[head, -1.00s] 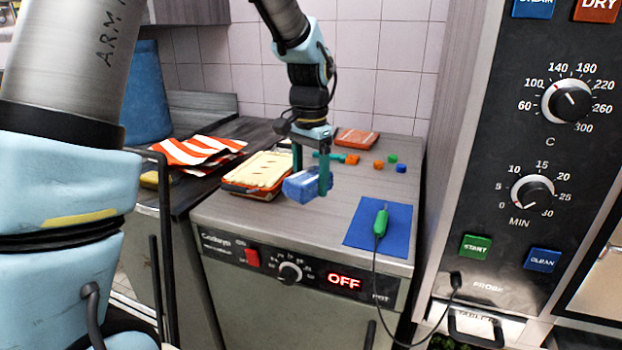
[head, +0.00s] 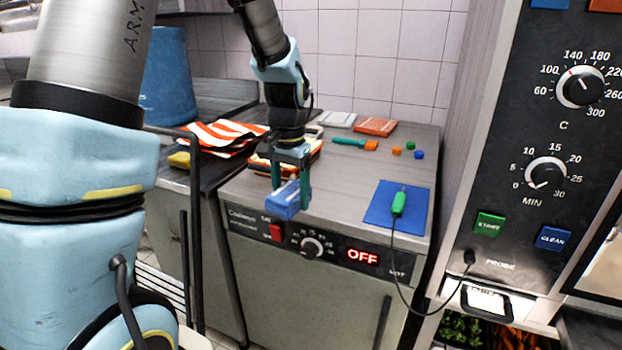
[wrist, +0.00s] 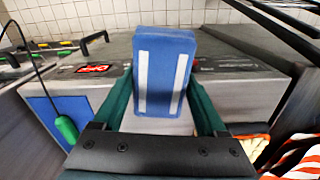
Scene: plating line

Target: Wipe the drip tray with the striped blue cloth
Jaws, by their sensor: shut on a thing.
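My gripper (head: 290,190) is shut on the striped blue cloth (head: 283,204), a thick folded blue pad. In the wrist view the cloth (wrist: 163,70) shows two white stripes and sits between both fingers of my gripper (wrist: 160,108). In the head view it is tilted and hangs near the front edge of the counter, above the dial panel; I cannot tell its exact height. A shallow front with a black handle (head: 481,298) sits under the oven panel at the lower right; I cannot tell whether it is the drip tray.
A blue mat (head: 413,212) with a green probe (head: 399,204) lies right of my gripper, its cable running to the oven. A stack (head: 258,160) stands behind my gripper. An orange-striped cloth (head: 222,136) lies left. A teal brush (head: 348,142) and small cubes lie farther back.

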